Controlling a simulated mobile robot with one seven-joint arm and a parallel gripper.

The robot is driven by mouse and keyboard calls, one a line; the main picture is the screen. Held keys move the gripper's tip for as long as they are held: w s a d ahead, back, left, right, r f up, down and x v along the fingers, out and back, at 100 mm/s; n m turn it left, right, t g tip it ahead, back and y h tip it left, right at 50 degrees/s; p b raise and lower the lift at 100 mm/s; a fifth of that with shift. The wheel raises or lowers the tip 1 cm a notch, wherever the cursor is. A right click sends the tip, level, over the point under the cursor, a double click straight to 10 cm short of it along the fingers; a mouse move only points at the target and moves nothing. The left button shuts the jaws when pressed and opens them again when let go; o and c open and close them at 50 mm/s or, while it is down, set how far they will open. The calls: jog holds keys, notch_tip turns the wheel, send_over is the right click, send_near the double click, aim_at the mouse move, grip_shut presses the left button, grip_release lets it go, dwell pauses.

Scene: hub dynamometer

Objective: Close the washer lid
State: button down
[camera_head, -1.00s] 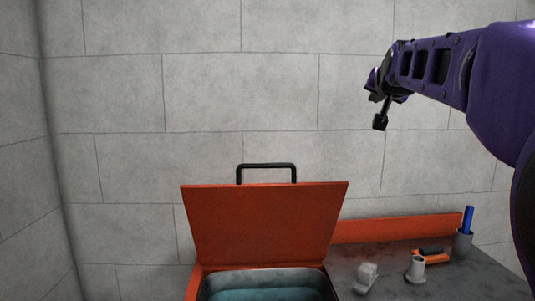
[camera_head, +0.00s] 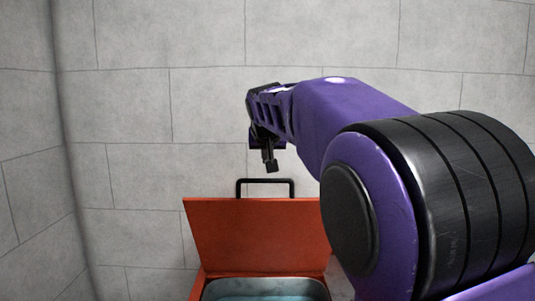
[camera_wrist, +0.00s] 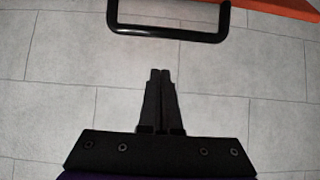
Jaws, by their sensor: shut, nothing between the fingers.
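The washer lid (camera_head: 255,234) is an orange-red panel standing raised at the back of the washer. A black bar handle (camera_head: 265,181) sits on its top edge; it also shows in the wrist view (camera_wrist: 168,30). Below the lid is the open washer basin (camera_head: 265,290) with bluish liquid inside. My gripper (camera_head: 271,168) is shut and empty, just above the handle in the head view. In the wrist view my gripper's fingertips (camera_wrist: 160,71) lie together, short of the handle and apart from it in the picture. My arm hides the right part of the lid.
A plain grey block wall (camera_head: 150,120) stands behind the washer, with a side wall (camera_head: 30,160) at the left. An orange edge (camera_wrist: 285,8) shows at the top right of the wrist view. My arm covers the area to the right of the washer.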

jog(key=shift+w+f, duration=0.15)
jog(key=shift+f, duration=0.95)
jog(key=shift+w+f, duration=0.1)
jog(key=shift+f, duration=1)
jog(key=shift+f+b, duration=0.15)
jog(key=shift+b, duration=0.15)
